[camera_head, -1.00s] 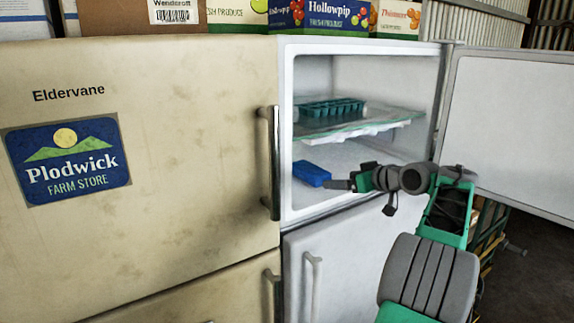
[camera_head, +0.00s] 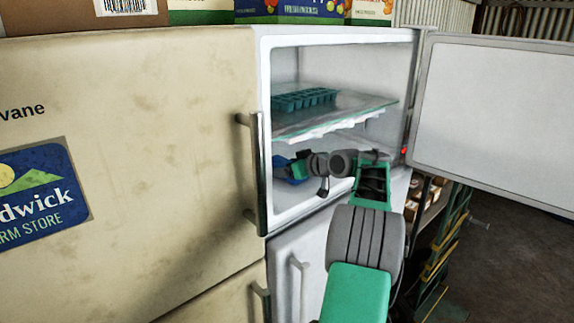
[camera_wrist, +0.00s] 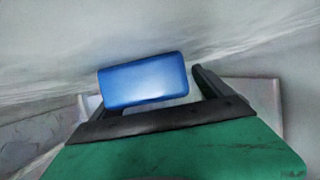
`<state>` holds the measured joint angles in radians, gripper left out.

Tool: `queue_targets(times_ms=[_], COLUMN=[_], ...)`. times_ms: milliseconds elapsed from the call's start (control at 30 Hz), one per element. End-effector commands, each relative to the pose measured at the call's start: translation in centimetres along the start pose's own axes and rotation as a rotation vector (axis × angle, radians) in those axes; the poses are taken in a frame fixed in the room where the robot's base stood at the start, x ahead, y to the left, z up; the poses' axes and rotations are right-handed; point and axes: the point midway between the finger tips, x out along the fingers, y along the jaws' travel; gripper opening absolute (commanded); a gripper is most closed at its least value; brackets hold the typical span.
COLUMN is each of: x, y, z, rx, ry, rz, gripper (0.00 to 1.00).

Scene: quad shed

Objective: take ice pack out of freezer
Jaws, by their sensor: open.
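The blue ice pack (camera_wrist: 143,80) lies on the floor of the open white freezer compartment (camera_head: 262,140), below the glass shelf. In the wrist view it is a rounded block just ahead of my gripper (camera_wrist: 141,85). The jaws are open, with one finger at the left and one at the right of the pack. It overlaps the gap between them; I cannot tell whether either finger touches it. In the head view my gripper (camera_head: 294,169) reaches inside the compartment and mostly covers the ice pack (camera_head: 293,181).
A glass shelf (camera_head: 350,113) with frost along its edge and a teal ice tray (camera_head: 303,98) sits close above my arm. The freezer door (camera_head: 495,120) stands open at the right. A beige fridge (camera_head: 150,130) adjoins at the left, its handle (camera_head: 256,175) jutting out.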

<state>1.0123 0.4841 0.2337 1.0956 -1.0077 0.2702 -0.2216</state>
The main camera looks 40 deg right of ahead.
Motion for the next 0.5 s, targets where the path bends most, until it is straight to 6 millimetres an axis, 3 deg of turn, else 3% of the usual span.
queue_targets(times_ms=[233, 500], x=[0.30, 0.22], y=[0.16, 0.24], z=[0.11, 0.13], rx=[0.001, 0.001], ry=[0.000, 0.000], rz=[0.003, 0.004], gripper=[0.88, 0.66])
